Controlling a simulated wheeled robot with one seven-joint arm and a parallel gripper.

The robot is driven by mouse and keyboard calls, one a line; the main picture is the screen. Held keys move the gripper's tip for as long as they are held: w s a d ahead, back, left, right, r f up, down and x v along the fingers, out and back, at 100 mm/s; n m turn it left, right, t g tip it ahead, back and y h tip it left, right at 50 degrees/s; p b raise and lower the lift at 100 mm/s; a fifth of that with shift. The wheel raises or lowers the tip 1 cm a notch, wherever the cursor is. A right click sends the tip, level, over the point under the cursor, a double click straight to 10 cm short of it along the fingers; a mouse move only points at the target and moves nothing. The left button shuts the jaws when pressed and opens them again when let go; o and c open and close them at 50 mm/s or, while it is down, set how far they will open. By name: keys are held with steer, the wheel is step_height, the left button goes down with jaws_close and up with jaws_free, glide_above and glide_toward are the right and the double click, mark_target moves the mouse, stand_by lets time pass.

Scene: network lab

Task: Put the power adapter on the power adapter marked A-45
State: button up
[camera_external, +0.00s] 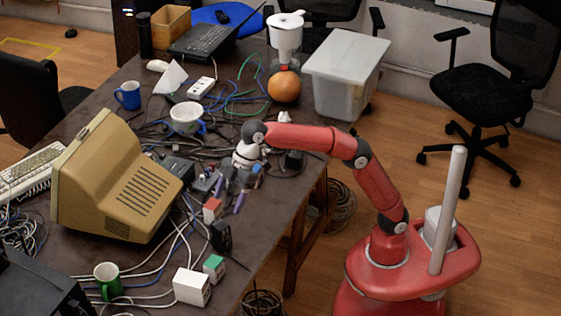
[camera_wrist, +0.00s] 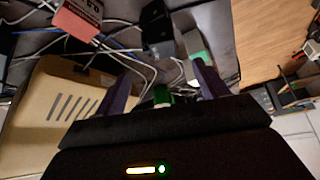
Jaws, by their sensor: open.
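My gripper (camera_external: 229,195) is open and empty above the right side of the table, its purple fingers pointing down. Below it is a red-and-white adapter block (camera_external: 212,210). In the wrist view this red block (camera_wrist: 78,18) is at the top left, with a label too small to read. A black adapter (camera_external: 221,236) stands nearer the camera; it also shows in the wrist view (camera_wrist: 157,28). A green-and-white block (camera_external: 214,267) and a larger white block (camera_external: 191,287) lie close to the table's edge. I cannot tell which one is marked A-45.
A beige monitor (camera_external: 120,185) stands left of the blocks, with loose cables around it. A green mug (camera_external: 108,281) is at the front. The table's right edge is near.

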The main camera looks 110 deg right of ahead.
steer(key=s+d+f+m+h, duration=0.1)
steer(key=s+f+m, duration=0.1)
steer(key=s, duration=0.8)
steer(key=s+d+f+m, duration=0.1)
steer(key=s+f, duration=0.2)
steer(key=s, duration=0.7)
steer(key=s+f+m+h, duration=0.1)
steer(key=s+f, duration=1.4)
steer(key=s, duration=0.2)
